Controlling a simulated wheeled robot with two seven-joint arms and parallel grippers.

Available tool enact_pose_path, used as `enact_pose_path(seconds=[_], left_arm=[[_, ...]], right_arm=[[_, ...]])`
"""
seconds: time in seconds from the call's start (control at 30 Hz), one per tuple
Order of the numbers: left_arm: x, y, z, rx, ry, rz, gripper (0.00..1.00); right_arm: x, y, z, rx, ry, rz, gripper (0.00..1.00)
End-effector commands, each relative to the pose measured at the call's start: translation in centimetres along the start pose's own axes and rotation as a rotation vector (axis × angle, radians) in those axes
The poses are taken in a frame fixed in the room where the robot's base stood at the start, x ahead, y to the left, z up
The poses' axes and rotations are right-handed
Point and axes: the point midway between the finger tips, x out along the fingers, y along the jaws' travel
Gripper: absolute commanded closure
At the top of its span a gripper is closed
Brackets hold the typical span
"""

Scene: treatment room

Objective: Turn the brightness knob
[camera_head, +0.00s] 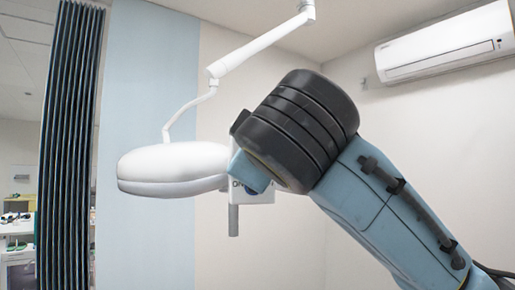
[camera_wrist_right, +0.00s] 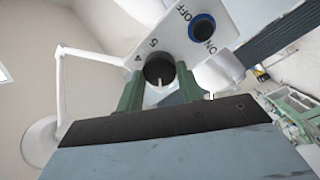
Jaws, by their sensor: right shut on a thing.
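The brightness knob (camera_wrist_right: 158,67) is a round dark knob with a white pointer mark, on a white control panel (camera_wrist_right: 170,22) in the right wrist view. The numbers 4 and 5 are printed beside it. My right gripper (camera_wrist_right: 160,80) has its two green fingers on either side of the knob and is shut on it. In the head view the panel (camera_head: 262,197) shows only partly behind my right wrist, and the knob and fingertips are hidden. The panel is at the right end of a white lamp head (camera_head: 170,166). My left gripper is in neither view.
A blue ON/OFF switch (camera_wrist_right: 203,28) sits near the knob. A grey handle (camera_head: 233,219) hangs below the panel. The white lamp arm (camera_head: 255,47) reaches up to the ceiling. A dark curtain (camera_head: 70,140) hangs at the left. An air conditioner (camera_head: 445,45) is high at the right.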

Motion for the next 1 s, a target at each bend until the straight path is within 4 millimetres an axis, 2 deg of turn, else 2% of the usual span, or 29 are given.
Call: enact_pose_path(seconds=[0.4,0.93,0.97,1.0], left_arm=[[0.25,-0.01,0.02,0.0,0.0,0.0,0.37],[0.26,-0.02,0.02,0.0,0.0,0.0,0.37],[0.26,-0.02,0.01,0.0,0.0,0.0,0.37],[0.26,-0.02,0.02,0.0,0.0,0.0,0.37]], right_arm=[[-0.04,0.0,-0.04,-0.171,0.013,0.002,0.86],[-0.05,0.01,-0.04,-0.19,0.015,0.003,0.86],[-0.05,0.01,-0.04,-0.19,0.015,0.003,0.6],[-0.05,0.01,-0.04,-0.19,0.014,0.003,0.54]])
